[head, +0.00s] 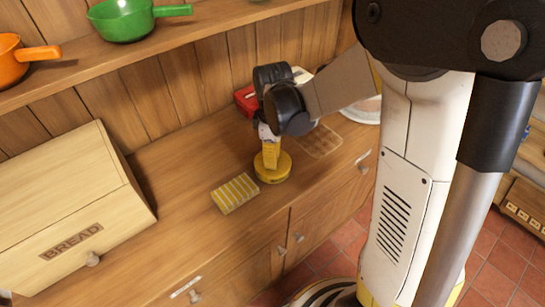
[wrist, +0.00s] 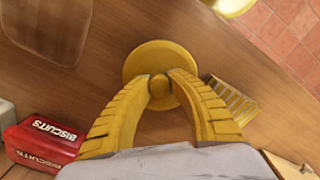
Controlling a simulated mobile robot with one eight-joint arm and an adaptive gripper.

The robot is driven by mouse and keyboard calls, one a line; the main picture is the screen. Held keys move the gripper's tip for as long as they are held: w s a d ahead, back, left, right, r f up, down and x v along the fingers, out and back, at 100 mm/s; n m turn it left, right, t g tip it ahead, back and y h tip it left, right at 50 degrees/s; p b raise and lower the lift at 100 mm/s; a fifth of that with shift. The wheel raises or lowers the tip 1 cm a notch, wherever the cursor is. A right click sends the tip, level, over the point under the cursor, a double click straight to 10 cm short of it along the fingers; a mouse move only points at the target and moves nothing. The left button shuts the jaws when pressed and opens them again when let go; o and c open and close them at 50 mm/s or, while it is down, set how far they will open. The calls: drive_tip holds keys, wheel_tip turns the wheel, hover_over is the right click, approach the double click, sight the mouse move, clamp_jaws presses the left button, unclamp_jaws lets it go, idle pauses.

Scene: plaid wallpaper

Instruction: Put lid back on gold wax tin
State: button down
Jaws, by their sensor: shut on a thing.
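A round gold lid with a small round knob (wrist: 158,86) shows in the wrist view. My gripper (wrist: 159,90) is shut on the knob, one yellow finger on each side. In the head view my gripper (head: 270,161) points down at the counter, and a round gold shape with a low side wall (head: 274,178) is directly beneath it. The lid covers whatever lies under it, so I cannot tell tin from lid there. No gap shows between them, and I cannot tell whether the lid is seated.
A yellow striped block (head: 236,193) lies close by on the wooden counter (head: 180,180); it also shows in the wrist view (wrist: 232,102). A red biscuits tin (wrist: 40,145), a flat brown tray (head: 320,141) and a bread box (head: 75,215) surround it. A shelf with pans hangs above.

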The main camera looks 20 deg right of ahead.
idle(0.4)
drive_tip(key=c, duration=0.7)
unclamp_jaws()
drive_tip(key=shift+o, duration=0.2)
drive_tip(key=shift+r+p, duration=2.6)
drive_tip(key=shift+r, duration=0.85)
clamp_jaws()
drive_tip(key=shift+f, duration=0.15)
